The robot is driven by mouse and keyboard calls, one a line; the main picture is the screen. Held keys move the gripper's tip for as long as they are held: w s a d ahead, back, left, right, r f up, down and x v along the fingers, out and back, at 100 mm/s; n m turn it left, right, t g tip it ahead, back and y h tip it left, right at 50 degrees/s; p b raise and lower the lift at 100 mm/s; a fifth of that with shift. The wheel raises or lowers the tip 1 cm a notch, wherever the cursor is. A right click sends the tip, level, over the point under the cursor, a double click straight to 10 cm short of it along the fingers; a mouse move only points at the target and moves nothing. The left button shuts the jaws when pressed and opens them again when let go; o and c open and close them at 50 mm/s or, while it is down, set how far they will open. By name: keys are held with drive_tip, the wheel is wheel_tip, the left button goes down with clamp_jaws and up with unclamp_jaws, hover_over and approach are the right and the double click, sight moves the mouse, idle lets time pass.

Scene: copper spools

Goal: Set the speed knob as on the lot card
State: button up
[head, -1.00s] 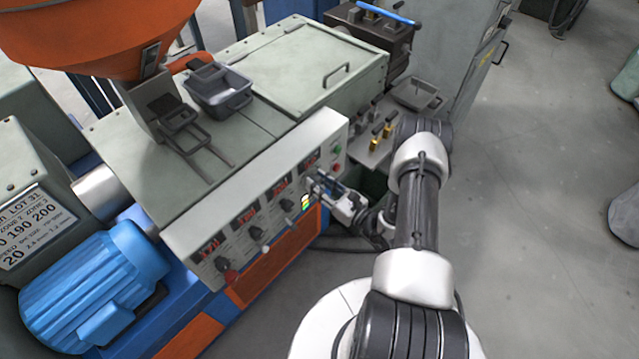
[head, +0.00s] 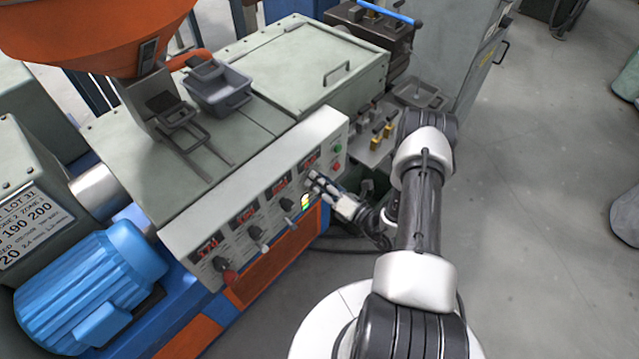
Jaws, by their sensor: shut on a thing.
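The lot card (head: 30,227) is on the grey housing at the left; it reads LOT 31, 190 200, and 20 lower down, and its left edge is cut off. The machine's sloped control panel (head: 190,238) carries red displays with a row of dark knobs below them, such as this one (head: 254,232). My gripper (head: 316,184) is at the right end of this row, shut on the rightmost knob. The fingers hide that knob and its pointer. The panel labels are too small to read.
Green and red buttons (head: 337,158) lie right of my gripper. A grey bin (head: 218,92) stands on the machine, and an orange hopper (head: 90,30) hangs above left.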

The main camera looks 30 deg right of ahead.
drive_tip(key=shift+m, duration=1.6)
drive_tip(key=o, duration=1.1)
drive_tip(key=shift+c, duration=0.2)
drive_tip(key=v, duration=1.2)
drive_tip(key=shift+r, duration=0.25)
